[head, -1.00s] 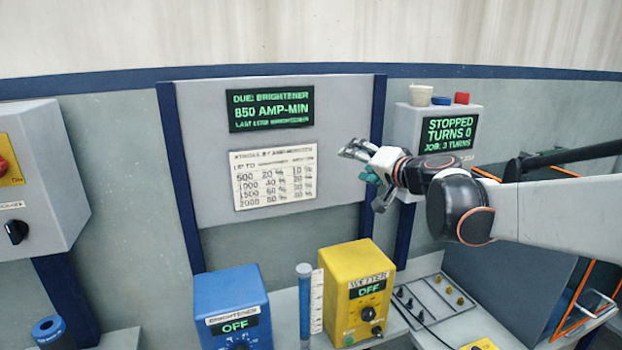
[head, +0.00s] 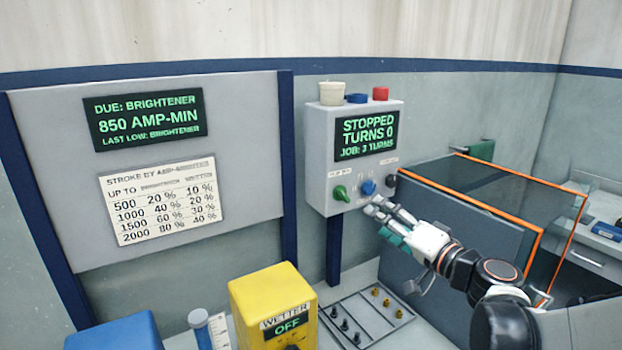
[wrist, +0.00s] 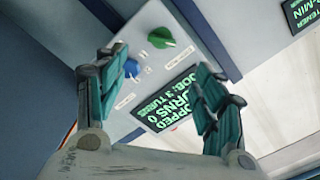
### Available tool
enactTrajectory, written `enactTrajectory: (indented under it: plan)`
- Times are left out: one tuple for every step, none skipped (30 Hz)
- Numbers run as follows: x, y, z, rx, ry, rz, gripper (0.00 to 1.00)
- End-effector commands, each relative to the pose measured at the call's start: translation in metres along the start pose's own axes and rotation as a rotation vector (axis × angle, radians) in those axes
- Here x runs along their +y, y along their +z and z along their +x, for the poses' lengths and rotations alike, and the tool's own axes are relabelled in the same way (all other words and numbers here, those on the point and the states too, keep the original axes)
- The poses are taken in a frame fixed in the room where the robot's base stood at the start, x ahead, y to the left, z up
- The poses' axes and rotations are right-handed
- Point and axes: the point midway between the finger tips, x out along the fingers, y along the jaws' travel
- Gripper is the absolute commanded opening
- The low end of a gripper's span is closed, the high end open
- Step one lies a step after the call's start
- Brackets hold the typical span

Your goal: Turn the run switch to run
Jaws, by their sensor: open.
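A grey control box (head: 318,165) carries a screen (head: 366,137) reading STOPPED, TURNS 0, JOB: 3 TURNS. Below the screen are a green knob (head: 341,193), a blue knob (head: 368,187) and a dark knob (head: 391,180). Their small labels are too blurred to tell which is the run switch. My gripper (head: 374,209) is open and empty, just in front of and below the blue knob. In the wrist view, the green knob (wrist: 161,38) shows between the open fingers, and the blue knob (wrist: 132,68) is close beside the left finger. Contact cannot be told.
A clear-walled enclosure with orange edges (head: 480,204) stands right of the box, close to my arm. Below are a yellow wetter unit (head: 262,291) reading OFF and a panel of pegs (head: 368,316). Small containers (head: 333,93) sit on the box.

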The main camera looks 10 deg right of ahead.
Motion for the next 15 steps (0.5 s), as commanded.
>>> enactTrajectory:
  plan:
    - [-0.002, 0.005, -0.004, -0.001, -0.005, 0.0, 0.63]
    - [-0.002, 0.006, -0.004, -0.001, -0.007, -0.001, 0.63]
    - [-0.002, 0.006, -0.002, -0.002, -0.009, -0.001, 0.63]
    - [-0.002, 0.007, 0.0, -0.002, -0.009, -0.001, 0.63]
    - [-0.002, 0.007, 0.003, -0.003, -0.01, -0.001, 0.63]
    - [-0.003, 0.007, 0.008, -0.004, -0.01, -0.001, 0.63]
    - [-0.002, 0.007, 0.013, -0.004, -0.01, -0.001, 0.63]
    - [-0.002, 0.007, 0.018, -0.004, -0.01, -0.001, 0.63]
    - [-0.002, 0.008, 0.025, -0.005, -0.01, -0.001, 0.63]
    - [-0.002, 0.007, 0.031, -0.004, -0.01, -0.001, 0.63]
    - [-0.002, 0.007, 0.037, -0.004, -0.01, -0.001, 0.63]
    - [-0.002, 0.007, 0.046, -0.005, -0.01, 0.0, 0.63]
    - [-0.002, 0.007, 0.052, -0.004, -0.01, 0.0, 0.63]
    - [-0.002, 0.007, 0.058, -0.004, -0.01, 0.0, 0.63]
    - [-0.002, 0.007, 0.066, -0.005, -0.01, 0.0, 0.63]
